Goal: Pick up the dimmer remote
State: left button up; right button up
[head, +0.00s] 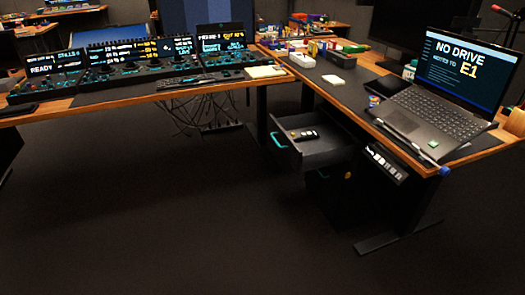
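A small dark handheld device with light buttons (303,134), which looks like the dimmer remote, lies inside an open drawer (322,155) under the corner of the desks. The drawer is pulled out and has a teal handle (278,140) on its front. The device lies toward the drawer's back left, with bare drawer floor in front of it. It is too small to read any label. Neither of my grippers is in view.
A long desk (130,98) with lit control consoles (140,55) runs along the left. The right desk (365,110) holds a laptop (440,95) and small items. Cables (205,112) hang below the left desk. A power strip (385,163) is under the right desk. The foreground floor is clear.

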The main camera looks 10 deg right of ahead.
aim_at(314, 136)
jog(key=u, duration=0.55)
jog(key=i, duration=0.95)
jog(key=z, duration=0.35)
jog(key=i, duration=1.05)
jog(key=z, duration=0.95)
